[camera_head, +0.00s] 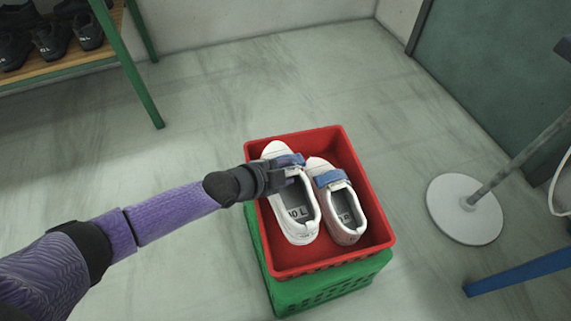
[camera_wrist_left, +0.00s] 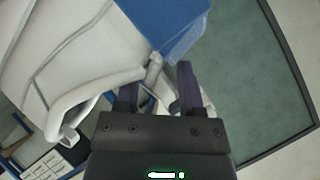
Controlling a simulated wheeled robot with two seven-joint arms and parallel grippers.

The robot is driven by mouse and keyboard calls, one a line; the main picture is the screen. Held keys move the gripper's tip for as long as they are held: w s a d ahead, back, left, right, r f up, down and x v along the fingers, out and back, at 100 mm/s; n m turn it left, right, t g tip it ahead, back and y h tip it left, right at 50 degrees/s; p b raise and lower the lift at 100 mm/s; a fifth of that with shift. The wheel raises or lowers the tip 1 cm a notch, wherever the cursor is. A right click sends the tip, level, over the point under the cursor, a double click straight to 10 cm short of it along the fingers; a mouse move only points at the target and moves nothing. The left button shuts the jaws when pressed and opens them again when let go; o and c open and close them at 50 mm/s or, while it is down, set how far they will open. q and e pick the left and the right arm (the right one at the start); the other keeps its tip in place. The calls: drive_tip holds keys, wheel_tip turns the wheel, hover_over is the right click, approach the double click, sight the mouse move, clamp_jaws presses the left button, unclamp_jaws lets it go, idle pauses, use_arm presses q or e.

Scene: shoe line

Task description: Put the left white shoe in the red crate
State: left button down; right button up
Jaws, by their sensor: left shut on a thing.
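The left white shoe (camera_head: 298,222) has a blue strap and an L mark on its insole. It is in or just above the left part of the red crate (camera_head: 285,272); I cannot tell whether it touches the crate floor. A second white shoe (camera_head: 347,222) with a blue strap lies in the crate to its right. My left gripper (camera_head: 287,172) reaches over the crate's left wall and is shut on the left white shoe near its strap. My right gripper is out of view.
The red crate sits on a green crate (camera_head: 325,287) on the grey floor. A rack (camera_head: 60,64) with dark shoes stands at upper left. A round white stand base (camera_head: 463,210) and a blue bar (camera_head: 515,274) are at right. The floor left of the crates is clear.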

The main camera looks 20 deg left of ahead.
sight(284, 195)
use_arm(q)
wheel_tip(284, 195, down, 7)
drive_tip(key=b, duration=0.4)
drive_tip(key=shift+r, duration=0.15)
drive_tip(key=shift+f+b, duration=0.25)
drive_tip(key=shift+b, duration=0.15)
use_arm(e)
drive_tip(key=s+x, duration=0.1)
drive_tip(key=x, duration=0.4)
use_arm(q)
wheel_tip(284, 195, down, 3)
drive_tip(key=shift+r+b, duration=0.1)
drive_tip(key=shift+b, duration=1.05)
drive_tip(key=shift+f, duration=0.25)
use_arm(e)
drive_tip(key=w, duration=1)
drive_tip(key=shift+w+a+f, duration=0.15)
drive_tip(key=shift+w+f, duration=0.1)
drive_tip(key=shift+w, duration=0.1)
use_arm(q)
drive_tip(key=shift+c, duration=0.7)
unclamp_jaws()
